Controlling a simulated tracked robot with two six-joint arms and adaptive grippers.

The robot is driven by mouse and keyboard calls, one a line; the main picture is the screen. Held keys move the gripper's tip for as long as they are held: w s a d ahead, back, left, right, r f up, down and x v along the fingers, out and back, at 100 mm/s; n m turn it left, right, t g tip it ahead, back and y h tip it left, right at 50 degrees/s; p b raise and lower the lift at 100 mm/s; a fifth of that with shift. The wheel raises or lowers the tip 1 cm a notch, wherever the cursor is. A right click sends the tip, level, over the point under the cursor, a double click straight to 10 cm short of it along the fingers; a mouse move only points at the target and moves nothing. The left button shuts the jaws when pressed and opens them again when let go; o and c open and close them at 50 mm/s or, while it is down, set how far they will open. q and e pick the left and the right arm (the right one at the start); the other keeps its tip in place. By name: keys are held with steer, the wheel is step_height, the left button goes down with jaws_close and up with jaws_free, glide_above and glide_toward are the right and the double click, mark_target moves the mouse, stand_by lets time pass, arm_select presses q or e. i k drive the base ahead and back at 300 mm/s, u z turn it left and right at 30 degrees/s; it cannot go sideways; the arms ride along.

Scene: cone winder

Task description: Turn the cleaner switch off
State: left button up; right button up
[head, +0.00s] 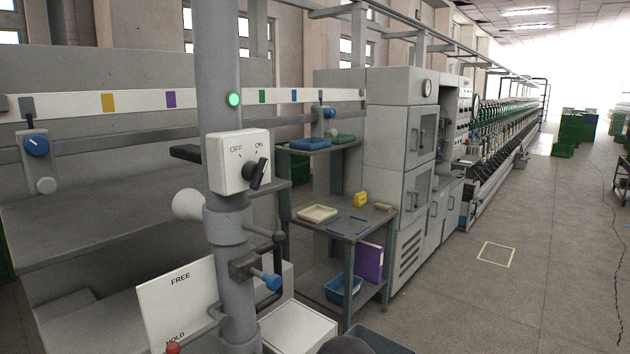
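The cleaner switch is a white box (238,162) on a grey vertical post in the head view. OFF is printed at its upper left and ON at its upper right. Its black rotary knob (257,174) is tilted, with its upper end toward ON. A round lamp (234,99) on the post above the box glows green. Neither of my grippers is in view, and nothing touches the knob.
A FREE/HOLD plate (178,300) and a blue-tipped lever (268,281) are lower on the post. A white cone (188,205) sticks out left of it. A grey table (345,228) with trays stands behind. The floor at right is open.

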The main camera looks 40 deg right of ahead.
mark_target(252, 172)
steer(key=k, duration=1.15)
steer(key=z, duration=0.4)
steer(key=i, duration=1)
steer(key=u, duration=0.05)
